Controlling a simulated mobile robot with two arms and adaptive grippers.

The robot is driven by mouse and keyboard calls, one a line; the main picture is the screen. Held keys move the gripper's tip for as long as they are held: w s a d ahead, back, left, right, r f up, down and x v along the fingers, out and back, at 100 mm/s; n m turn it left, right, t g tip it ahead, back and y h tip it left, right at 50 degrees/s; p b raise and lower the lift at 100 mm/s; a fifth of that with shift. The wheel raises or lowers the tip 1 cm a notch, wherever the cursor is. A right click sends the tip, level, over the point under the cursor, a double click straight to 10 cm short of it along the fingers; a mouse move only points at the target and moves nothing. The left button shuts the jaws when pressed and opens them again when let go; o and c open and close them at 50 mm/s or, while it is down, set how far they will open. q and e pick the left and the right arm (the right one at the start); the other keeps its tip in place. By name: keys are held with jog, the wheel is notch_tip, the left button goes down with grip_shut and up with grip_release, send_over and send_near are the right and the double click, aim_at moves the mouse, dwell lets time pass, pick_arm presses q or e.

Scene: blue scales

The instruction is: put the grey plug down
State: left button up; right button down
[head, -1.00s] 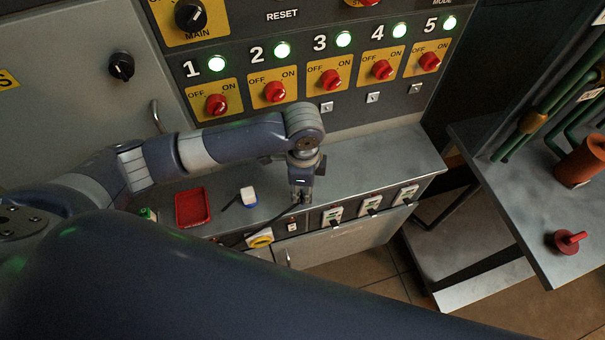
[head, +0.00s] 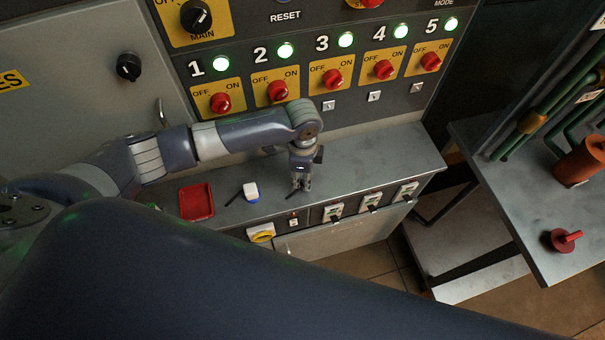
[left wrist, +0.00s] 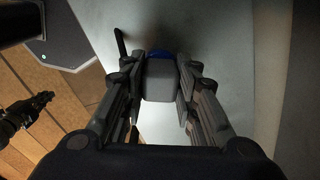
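The grey plug (left wrist: 160,82) shows in the left wrist view as a grey block between the two finger pads of my left gripper (left wrist: 162,92), with both pads against its sides. A blue edge shows just beyond it. In the head view my left gripper (head: 301,187) points down over the grey shelf (head: 375,155), near its front edge. The plug is hard to make out there, and I cannot tell whether it touches the shelf. My right gripper (left wrist: 40,98) shows small and dark at the left of the left wrist view, away from the shelf.
A white and blue block (head: 250,192), a thin black stick and a red tray (head: 196,201) lie left of my left gripper. Switches (head: 333,212) line the shelf front. The shelf right of the gripper is clear. A side table (head: 520,215) stands at right.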

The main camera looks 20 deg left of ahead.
pick_arm(q)
jog(key=o, duration=0.4)
pick_arm(e)
jog(key=shift+w, duration=0.6)
pick_arm(q)
notch_tip(320, 180, up, 12)
jog(key=b, duration=0.1)
pick_arm(e)
jog(key=shift+s+d+f, duration=0.1)
jog(key=shift+d+f, duration=0.05)
jog(key=shift+f, duration=0.5)
